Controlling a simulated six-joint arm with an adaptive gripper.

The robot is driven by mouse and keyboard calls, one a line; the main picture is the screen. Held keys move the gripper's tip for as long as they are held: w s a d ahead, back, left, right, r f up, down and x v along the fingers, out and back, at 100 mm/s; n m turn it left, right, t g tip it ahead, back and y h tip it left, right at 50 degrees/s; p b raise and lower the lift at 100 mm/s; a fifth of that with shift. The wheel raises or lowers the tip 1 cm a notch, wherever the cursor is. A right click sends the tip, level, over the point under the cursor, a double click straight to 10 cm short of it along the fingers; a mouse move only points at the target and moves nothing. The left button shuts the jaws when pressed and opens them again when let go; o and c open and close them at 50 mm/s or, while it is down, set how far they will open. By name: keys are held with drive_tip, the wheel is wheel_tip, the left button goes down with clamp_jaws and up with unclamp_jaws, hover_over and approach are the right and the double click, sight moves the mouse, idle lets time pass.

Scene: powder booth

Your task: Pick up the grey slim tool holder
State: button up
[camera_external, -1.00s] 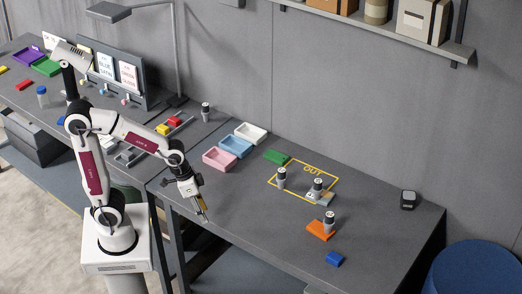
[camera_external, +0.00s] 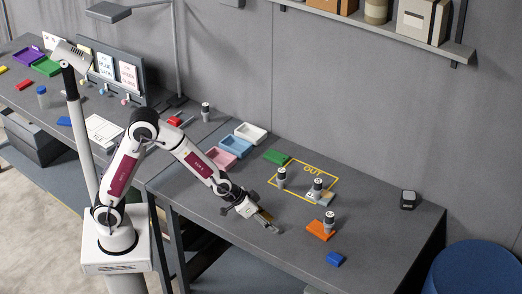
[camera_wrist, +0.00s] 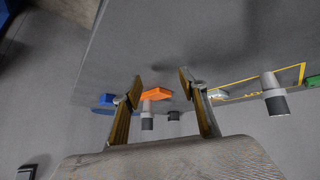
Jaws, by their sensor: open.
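One holder (camera_external: 281,178) stands inside the yellow outline. A second holder (camera_external: 317,189) stands on a light block near the outline's right edge. A third holder (camera_external: 329,222) stands at the orange block; it also shows in the wrist view (camera_wrist: 147,119). A fourth holder (camera_external: 206,112) stands at the back left. My gripper (camera_external: 274,229) is open and empty, left of the orange block. Its two fingers (camera_wrist: 160,84) are spread in the wrist view.
The orange block (camera_external: 319,232) and a blue block (camera_external: 335,259) lie to the right of my gripper. A green block (camera_external: 276,156) and pink (camera_external: 220,159), blue and white trays lie behind. A black device (camera_external: 408,200) sits at the right. The front bench surface is largely clear.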

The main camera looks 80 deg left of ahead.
drive_tip(key=w+t, duration=0.1)
drive_tip(key=w, duration=0.1)
drive_tip(key=w+a+y, duration=0.1)
drive_tip(key=w, duration=0.2)
drive_tip(key=w+a+t, duration=0.1)
drive_tip(key=w, duration=0.1)
drive_tip(key=shift+w+a+f+n+t+y, duration=0.15)
drive_tip(key=shift+w+f+n+t+y, duration=0.15)
drive_tip(key=shift+f+n, duration=0.1)
drive_tip(key=w+a, duration=0.1)
drive_tip(key=w+r+t+y, duration=0.1)
drive_tip(key=w+a+r+t, duration=0.1)
drive_tip(key=w, duration=0.1)
drive_tip(key=shift+a+r+n+y, duration=0.2)
drive_tip(key=shift+a+n+y, duration=0.1)
drive_tip(key=shift+n, duration=0.1)
drive_tip(key=w+a+r+n+t+y, duration=0.1)
drive_tip(key=a+r+t+y, duration=0.3)
drive_tip(key=r, duration=0.7)
drive_tip(key=shift+w+a+r+n, duration=0.35)
drive_tip(key=shift+w+a, duration=0.2)
drive_tip(key=shift+w, duration=0.15)
drive_tip(key=shift+f, duration=0.15)
approach(315, 183)
drive_tip(key=x, duration=0.4)
drive_tip(key=shift+a, duration=0.15)
drive_tip(key=shift+x, duration=0.85)
